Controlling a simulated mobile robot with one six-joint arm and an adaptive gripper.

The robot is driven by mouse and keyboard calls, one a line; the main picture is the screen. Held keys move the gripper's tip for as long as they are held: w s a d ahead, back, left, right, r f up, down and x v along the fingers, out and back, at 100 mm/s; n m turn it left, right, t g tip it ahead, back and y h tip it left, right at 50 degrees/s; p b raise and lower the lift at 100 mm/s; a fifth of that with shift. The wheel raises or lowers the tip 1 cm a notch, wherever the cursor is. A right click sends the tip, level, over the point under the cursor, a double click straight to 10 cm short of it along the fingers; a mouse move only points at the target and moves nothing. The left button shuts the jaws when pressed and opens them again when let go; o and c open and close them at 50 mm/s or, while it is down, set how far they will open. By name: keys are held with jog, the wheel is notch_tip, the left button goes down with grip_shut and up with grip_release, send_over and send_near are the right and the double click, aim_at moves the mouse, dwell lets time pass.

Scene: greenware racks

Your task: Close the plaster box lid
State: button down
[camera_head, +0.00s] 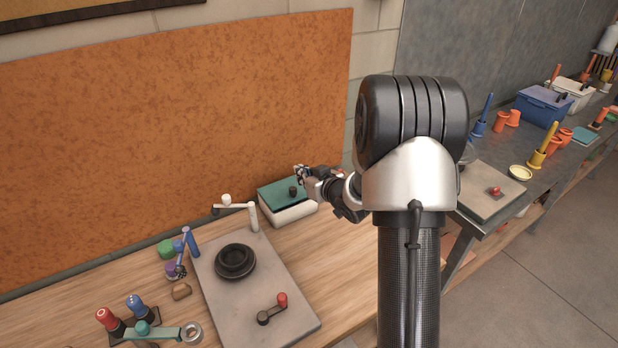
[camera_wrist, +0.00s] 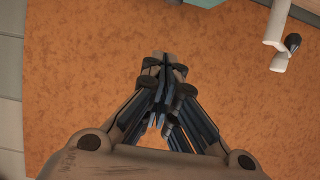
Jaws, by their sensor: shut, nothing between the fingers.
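The plaster box (camera_head: 291,216) is white, with a teal lid (camera_head: 276,195) on top. It stands on the wooden bench against the orange board. A dark knob (camera_head: 293,190) shows on the lid. I cannot tell from this angle whether the lid lies fully down on the box. My gripper (camera_head: 300,172) is above the lid's far right side, apart from the knob. In the wrist view my gripper (camera_wrist: 165,62) is shut and empty, in front of the orange board. My arm hides the space right of the box.
The orange board (camera_head: 160,130) stands close behind. A white post with an arm (camera_head: 252,217) stands left of the box. A grey slab (camera_head: 225,290) carries a dark round dish (camera_head: 235,262) and a red-knobbed crank (camera_head: 272,309). Wooden bench is free right of the slab.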

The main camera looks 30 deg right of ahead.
jog(key=b, duration=0.1)
send_over(296, 199)
jog(key=f, duration=0.1)
jog(key=w+f, duration=0.1)
jog(key=shift+f, duration=0.3)
jog(key=shift+s+f+b, duration=0.2)
jog(key=shift+f+b, duration=0.05)
jog(key=shift+f, duration=0.35)
jog(key=shift+s+f+b, duration=0.15)
jog(key=shift+f+b, duration=0.1)
jog(key=shift+f, duration=0.8)
jog(key=shift+s, duration=0.1)
